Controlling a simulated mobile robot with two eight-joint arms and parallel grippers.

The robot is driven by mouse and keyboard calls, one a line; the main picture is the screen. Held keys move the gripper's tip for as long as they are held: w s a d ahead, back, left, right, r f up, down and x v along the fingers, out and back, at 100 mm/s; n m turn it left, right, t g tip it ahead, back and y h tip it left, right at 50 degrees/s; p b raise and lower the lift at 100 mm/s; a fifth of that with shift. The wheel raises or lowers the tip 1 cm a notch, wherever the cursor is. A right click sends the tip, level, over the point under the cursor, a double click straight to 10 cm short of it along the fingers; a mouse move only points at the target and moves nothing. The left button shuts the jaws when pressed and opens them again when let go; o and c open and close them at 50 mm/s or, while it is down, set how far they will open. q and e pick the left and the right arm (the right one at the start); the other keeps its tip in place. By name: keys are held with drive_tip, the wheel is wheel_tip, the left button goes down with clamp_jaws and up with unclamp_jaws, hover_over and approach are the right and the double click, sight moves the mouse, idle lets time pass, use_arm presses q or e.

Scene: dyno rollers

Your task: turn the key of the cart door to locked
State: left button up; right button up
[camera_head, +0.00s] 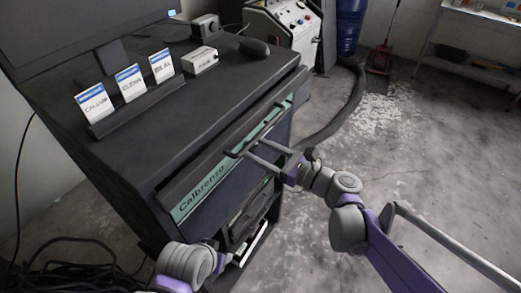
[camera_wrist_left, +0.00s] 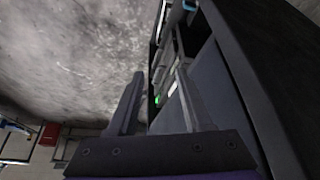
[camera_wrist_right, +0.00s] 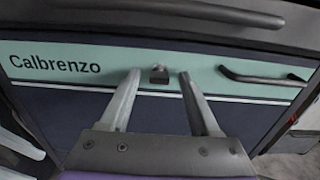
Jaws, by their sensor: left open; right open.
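The cart door (camera_wrist_right: 60,112) is dark, with a teal strip along its top lettered Calbrenzo; the strip also shows in the head view (camera_head: 208,188). A small dark key (camera_wrist_right: 159,76) sits in a lock on this strip in the right wrist view. I cannot tell its turn position. My right gripper (camera_wrist_right: 157,80) is open in front of the door, its fingers on either side of the key and apart from it. In the head view, my right gripper (camera_head: 252,147) hides the key. My left gripper (camera_wrist_left: 158,76) is open and empty beside the cart.
A dark bar handle (camera_wrist_right: 262,77) lies right of the key, and a drawer handle (camera_wrist_right: 205,12) runs above. The cart top (camera_head: 200,110) bears name cards (camera_head: 130,82), a mouse (camera_head: 254,47) and a monitor. Cables (camera_head: 80,265) lie at lower left. Floor at right is open.

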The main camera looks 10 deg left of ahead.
drive_tip(key=shift+c, duration=0.3)
clamp_jaws()
drive_tip(key=n, duration=0.4)
drive_tip(key=shift+s+n, duration=0.1)
drive_tip(key=shift+n, duration=0.2)
drive_tip(key=n, duration=0.4)
drive_tip(key=shift+n+p, duration=0.3)
drive_tip(key=shift+p, duration=0.05)
drive_tip(key=n, duration=0.4)
drive_tip(key=shift+f+n, duration=0.1)
drive_tip(key=shift+n, duration=0.2)
drive_tip(key=shift+s+f+n+p, duration=0.1)
drive_tip(key=shift+n+p, duration=0.3)
drive_tip(key=shift+n, duration=1.7)
